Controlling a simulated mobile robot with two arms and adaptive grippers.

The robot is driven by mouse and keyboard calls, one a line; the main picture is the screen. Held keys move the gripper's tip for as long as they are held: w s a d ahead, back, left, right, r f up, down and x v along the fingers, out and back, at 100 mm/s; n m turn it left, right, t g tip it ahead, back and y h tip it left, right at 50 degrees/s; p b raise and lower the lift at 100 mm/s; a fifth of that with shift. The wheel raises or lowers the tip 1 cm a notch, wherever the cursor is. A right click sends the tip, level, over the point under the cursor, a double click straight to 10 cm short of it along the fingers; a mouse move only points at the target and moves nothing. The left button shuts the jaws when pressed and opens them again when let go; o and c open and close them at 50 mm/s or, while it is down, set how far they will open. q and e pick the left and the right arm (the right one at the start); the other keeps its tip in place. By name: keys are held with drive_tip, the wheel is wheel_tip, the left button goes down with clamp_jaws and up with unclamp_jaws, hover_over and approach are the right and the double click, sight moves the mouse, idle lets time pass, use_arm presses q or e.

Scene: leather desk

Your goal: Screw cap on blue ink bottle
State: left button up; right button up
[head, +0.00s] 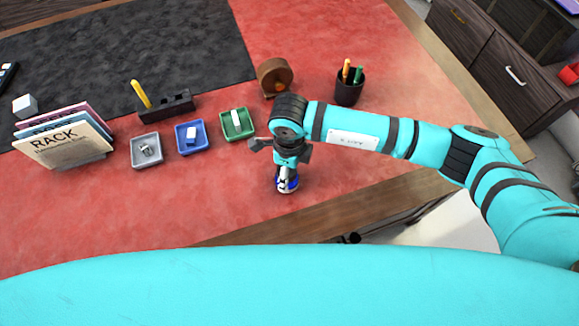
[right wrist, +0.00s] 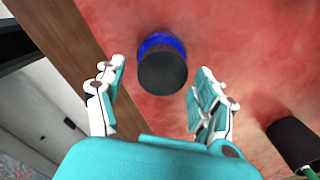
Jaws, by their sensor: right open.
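The blue ink bottle (head: 293,184) stands on the red leather desk near its front edge, partly hidden by my right gripper (head: 285,172). In the right wrist view, the bottle's blue glass (right wrist: 160,41) shows behind a round black cap (right wrist: 163,73). The cap sits over the bottle's top; I cannot tell how tightly it is on. My right gripper is open, with its fingers on either side of the cap and visible gaps to both. My left gripper is not in view.
Grey (head: 146,150), blue (head: 191,137) and green (head: 238,124) trays hold small items left of my right gripper. A wooden round holder (head: 274,77) and a black pen cup (head: 349,88) stand behind. A folder rack (head: 62,142) is at left. The front desk surface is clear.

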drive_tip(key=c, duration=1.2)
